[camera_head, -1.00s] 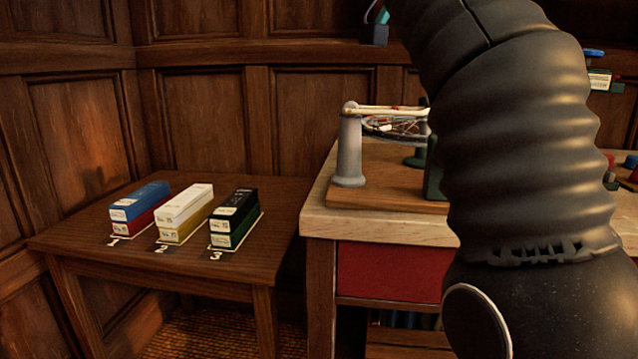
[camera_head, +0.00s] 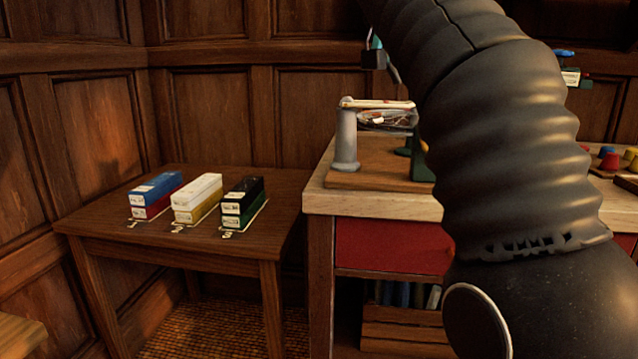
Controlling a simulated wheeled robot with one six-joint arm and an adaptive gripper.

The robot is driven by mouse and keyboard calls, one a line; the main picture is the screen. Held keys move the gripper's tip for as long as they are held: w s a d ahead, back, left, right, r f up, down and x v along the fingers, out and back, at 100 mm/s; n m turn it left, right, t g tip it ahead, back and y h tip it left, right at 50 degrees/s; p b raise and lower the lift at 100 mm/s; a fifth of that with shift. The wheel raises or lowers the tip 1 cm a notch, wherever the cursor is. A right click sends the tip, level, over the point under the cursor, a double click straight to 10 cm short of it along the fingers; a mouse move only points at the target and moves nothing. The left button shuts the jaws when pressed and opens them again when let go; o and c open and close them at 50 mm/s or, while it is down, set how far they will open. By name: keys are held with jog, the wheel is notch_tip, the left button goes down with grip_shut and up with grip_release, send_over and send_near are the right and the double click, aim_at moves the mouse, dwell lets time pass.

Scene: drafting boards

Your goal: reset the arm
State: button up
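My own black ribbed arm rises through the right half of the head view and leaves at the top edge. A small dark part with a teal piece shows at the top, left of the arm; I cannot tell whether it belongs to my gripper. My gripper's fingers cannot be made out in this view.
A dark side table (camera_head: 105,229) holds three stacked pairs of boxes: blue on red (camera_head: 155,188), white on yellow (camera_head: 197,198), black on green (camera_head: 243,203). A workbench (camera_head: 318,202) carries a wooden-based stand (camera_head: 345,140). Coloured pieces (camera_head: 609,161) lie right of my arm.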

jog(key=a+f+n+y, duration=0.2)
jog(key=f+n, duration=0.2)
jog(key=f, duration=0.5)
jog(key=a+f+n+y, duration=0.2)
jog(key=a+f+n, duration=0.1)
jog(key=f, duration=0.7)
jog(key=s+d+f+y, duration=0.1)
jog(key=s+d+f, duration=0.1)
jog(key=s+f, duration=0.9)
jog(key=s+d+f+g+y, duration=0.1)
jog(key=s+d+f, duration=0.2)
jog(key=s+f, duration=0.9)
jog(key=shift+s+d+y, duration=0.25)
jog(key=shift+s+y, duration=0.05)
jog(key=shift+s, duration=0.35)
